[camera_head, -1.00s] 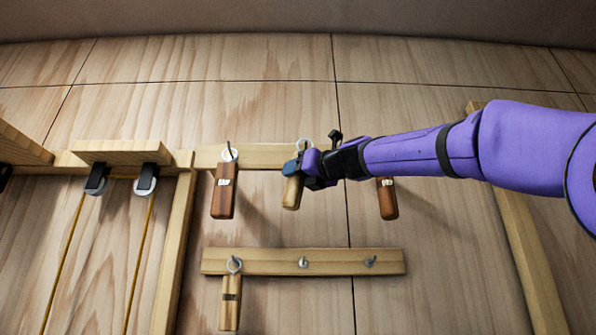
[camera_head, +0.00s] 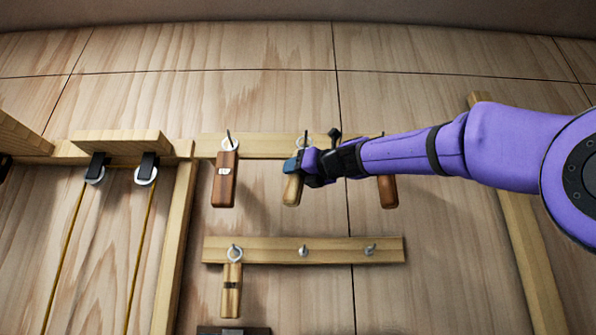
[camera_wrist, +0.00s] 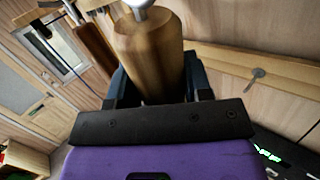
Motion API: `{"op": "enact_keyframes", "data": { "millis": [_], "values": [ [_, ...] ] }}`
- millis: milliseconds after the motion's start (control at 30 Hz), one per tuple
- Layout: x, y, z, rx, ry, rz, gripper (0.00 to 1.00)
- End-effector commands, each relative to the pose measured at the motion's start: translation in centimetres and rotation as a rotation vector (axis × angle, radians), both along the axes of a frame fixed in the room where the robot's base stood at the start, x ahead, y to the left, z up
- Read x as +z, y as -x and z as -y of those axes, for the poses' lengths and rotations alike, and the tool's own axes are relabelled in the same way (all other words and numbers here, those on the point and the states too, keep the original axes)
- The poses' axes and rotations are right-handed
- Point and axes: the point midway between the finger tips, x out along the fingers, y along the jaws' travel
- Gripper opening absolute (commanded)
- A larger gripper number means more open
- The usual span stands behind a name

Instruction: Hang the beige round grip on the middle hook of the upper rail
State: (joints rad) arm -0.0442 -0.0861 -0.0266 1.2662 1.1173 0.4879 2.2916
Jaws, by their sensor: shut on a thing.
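The beige round grip (camera_head: 292,190) hangs down from my gripper (camera_head: 297,167), which is shut on its upper part, just below the upper rail (camera_head: 265,146). In the wrist view the grip (camera_wrist: 150,50) stands between the two dark fingers, with a white piece (camera_wrist: 140,4) at its top end. The middle hook (camera_head: 305,135) of the upper rail shows just above my gripper, with a pale ring shape around it. My gripper partly covers this spot, so I cannot tell whether the ring is over the hook.
A dark brown grip (camera_head: 225,180) hangs on the upper rail's left hook, and another brown grip (camera_head: 388,192) at the right, behind my arm. The lower rail (camera_head: 335,250) holds a striped grip (camera_head: 231,290) at its left; its other two hooks are bare. Pulleys (camera_head: 146,172) are at the left.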

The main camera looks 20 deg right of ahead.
Motion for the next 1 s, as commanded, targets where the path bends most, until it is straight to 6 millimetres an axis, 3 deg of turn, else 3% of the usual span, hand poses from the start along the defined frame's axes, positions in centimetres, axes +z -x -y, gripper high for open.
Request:
{"op": "enact_keyframes", "data": {
  "millis": [333, 367, 500, 833, 1000],
  "values": [
    [0.0, 0.0, 0.0, 0.0, 0.0, 0.001, 0.18],
    [0.0, 0.0, 0.0, 0.0, 0.0, 0.0, 0.48],
    [0.0, 0.0, 0.0, 0.0, 0.0, 0.0, 0.75],
    [0.0, 0.2, 0.1, 0.0, 0.0, 0.0, 0.75],
    [-0.2, 1.8, 0.9, -0.001, -0.001, 0.001, 0.75]
  ]
}}
